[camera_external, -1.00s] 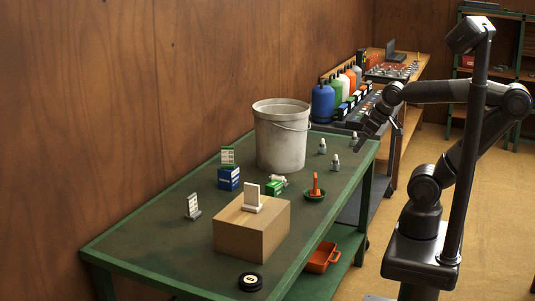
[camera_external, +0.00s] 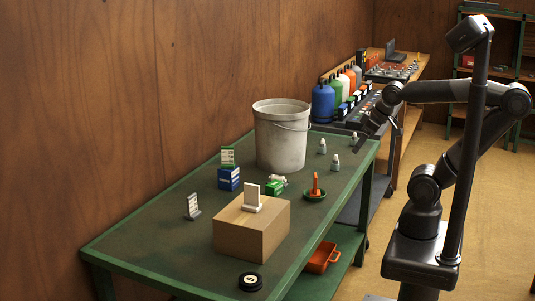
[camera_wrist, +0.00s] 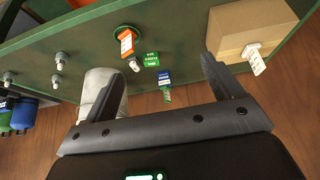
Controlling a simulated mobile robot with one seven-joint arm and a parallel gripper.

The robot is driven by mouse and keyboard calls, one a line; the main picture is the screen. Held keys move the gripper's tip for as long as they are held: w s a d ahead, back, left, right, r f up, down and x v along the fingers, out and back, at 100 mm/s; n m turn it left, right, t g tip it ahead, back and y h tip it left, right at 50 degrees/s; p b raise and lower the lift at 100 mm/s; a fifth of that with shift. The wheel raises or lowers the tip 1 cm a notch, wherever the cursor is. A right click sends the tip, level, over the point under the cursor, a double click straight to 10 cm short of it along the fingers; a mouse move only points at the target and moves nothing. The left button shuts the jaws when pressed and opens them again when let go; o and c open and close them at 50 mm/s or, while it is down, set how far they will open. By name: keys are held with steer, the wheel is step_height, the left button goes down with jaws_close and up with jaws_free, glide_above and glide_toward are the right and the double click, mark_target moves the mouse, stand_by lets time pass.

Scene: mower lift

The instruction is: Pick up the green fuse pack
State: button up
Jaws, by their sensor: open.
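The green fuse pack (camera_external: 275,188) is a small green box with white marking. It lies on the green table between the bucket and the cardboard box. In the wrist view the green pack (camera_wrist: 151,59) shows between the fingers, farther off than their tips. My gripper (camera_external: 366,136) is open and empty above the table's far right end, well apart from the green pack. In the wrist view both fingers of my gripper (camera_wrist: 163,68) are spread.
A grey bucket (camera_external: 282,138) stands behind the green pack. A cardboard box (camera_external: 250,231) with a white item on it is in front. An orange item in a green dish (camera_external: 315,193) and small grey bottles (camera_external: 335,163) stand to the right. The table's left end is mostly clear.

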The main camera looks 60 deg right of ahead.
steer(key=shift+o, duration=0.3)
steer(key=m+g, duration=0.2)
steer(key=g, duration=0.4)
glide_above(274, 183)
step_height(274, 183, down, 21)
steer(key=shift+a+f, duration=0.15)
step_height(274, 183, down, 6)
steer(key=shift+s+f, duration=0.15)
steer(key=shift+f, duration=0.1)
steer(key=c, duration=1.1)
